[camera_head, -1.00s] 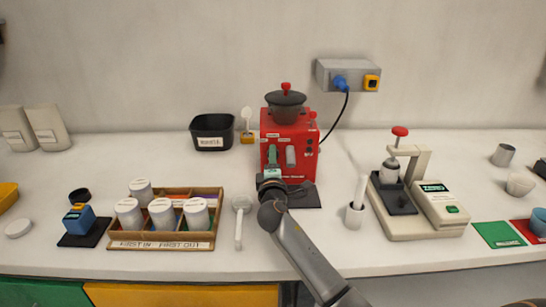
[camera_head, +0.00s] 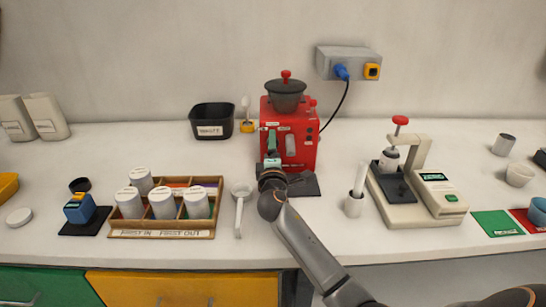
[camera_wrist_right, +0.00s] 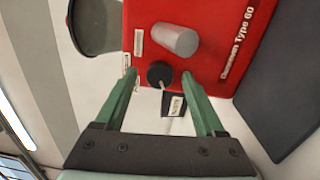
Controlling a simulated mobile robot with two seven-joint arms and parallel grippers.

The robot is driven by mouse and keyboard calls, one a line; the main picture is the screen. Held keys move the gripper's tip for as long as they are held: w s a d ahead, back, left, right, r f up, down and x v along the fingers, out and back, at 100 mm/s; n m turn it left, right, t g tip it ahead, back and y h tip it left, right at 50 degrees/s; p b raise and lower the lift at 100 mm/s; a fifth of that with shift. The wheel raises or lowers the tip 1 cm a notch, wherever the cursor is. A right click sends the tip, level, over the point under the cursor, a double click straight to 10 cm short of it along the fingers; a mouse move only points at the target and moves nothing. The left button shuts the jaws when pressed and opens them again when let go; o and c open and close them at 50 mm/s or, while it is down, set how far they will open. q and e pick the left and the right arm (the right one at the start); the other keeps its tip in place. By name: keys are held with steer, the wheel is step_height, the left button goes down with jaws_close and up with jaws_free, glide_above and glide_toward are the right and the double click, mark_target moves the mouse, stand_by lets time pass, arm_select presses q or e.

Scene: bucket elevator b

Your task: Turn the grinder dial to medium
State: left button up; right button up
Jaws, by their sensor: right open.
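The red grinder (camera_head: 303,150) stands against the back of the counter, with a dark hopper (camera_head: 286,97) on top. In the right wrist view its dial (camera_wrist_right: 160,74) is a small black knob with a pale pointer line, beside a grey spout (camera_wrist_right: 174,39). Small white labels sit around the dial, too small to read. My right gripper (camera_wrist_right: 159,76) is open, with its green fingers on either side of the dial; I cannot tell whether they touch it. In the head view the right gripper (camera_head: 272,146) hides the dial. My left gripper is not in view.
A wooden tray (camera_head: 160,234) with white canisters and a scoop (camera_head: 240,205) lie left of my arm. A white brush holder (camera_head: 354,203) and a press on a beige base (camera_head: 420,208) stand to the right. A black bin (camera_head: 212,121) is behind left.

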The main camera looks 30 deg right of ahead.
steer(key=v, duration=1.2)
steer(key=shift+b, duration=0.3)
steer(key=shift+r, duration=0.15)
steer(key=shift+s, duration=0.1)
